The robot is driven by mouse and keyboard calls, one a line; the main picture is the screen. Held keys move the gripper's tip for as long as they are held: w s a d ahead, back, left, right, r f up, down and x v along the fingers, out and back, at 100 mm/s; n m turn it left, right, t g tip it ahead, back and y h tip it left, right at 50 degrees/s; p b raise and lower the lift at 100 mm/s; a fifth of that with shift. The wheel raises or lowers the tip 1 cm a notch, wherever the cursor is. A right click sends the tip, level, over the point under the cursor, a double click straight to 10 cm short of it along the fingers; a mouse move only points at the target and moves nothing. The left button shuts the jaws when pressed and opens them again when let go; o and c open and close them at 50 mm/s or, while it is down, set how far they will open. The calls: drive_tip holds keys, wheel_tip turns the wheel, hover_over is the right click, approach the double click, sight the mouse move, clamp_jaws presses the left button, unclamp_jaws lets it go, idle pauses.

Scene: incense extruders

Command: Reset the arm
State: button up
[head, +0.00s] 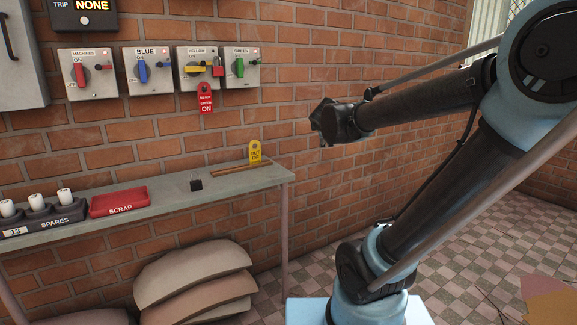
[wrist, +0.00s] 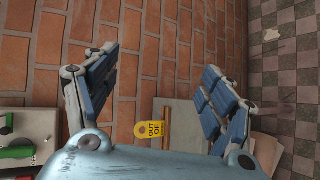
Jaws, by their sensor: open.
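My gripper (wrist: 155,85) is open and empty in the wrist view, its two blue-padded fingers spread apart in front of the brick wall. In the head view my gripper (head: 327,122) is a small dark shape at the end of my raised arm (head: 420,115), in front of the wall and to the right of the shelf. The arm is bent, with its forearm reaching left from the upper right. The fingertips are too small to make out there. The gripper touches nothing that I can see.
Switch boxes labelled MACHINES (head: 88,72), BLUE (head: 148,70), YELLOW (head: 203,68) and GREEN (head: 232,66) hang on the wall. A red tag (head: 206,103) hangs below YELLOW. The shelf (head: 150,205) holds a red SCRAP tray (head: 119,201), SPARES (head: 40,220) and a yellow tag (head: 255,151).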

drive_tip(key=s+d+f+m+g+h, duration=0.1)
drive_tip(key=s+d+f+m+g, duration=0.3)
drive_tip(key=s+f, duration=0.3)
drive_tip(key=s+d+f+m+g, duration=0.2)
drive_tip(key=s+d+f+m, duration=0.3)
drive_tip(key=s+f+m, duration=0.15)
drive_tip(key=s+a+f+m+g+y, duration=0.1)
drive_tip(key=s+f+m+g, duration=0.1)
drive_tip(key=s+f, duration=0.3)
drive_tip(key=s+a+f+m+g+y, duration=0.1)
drive_tip(key=s+f+m, duration=0.4)
drive_tip(key=s, duration=0.7)
drive_tip(key=shift+a+f+g+y, duration=0.3)
drive_tip(key=shift+a+f+g, duration=0.25)
drive_tip(key=shift+g, duration=0.55)
drive_tip(key=shift+w+f, duration=0.15)
drive_tip(key=shift+w, duration=0.25)
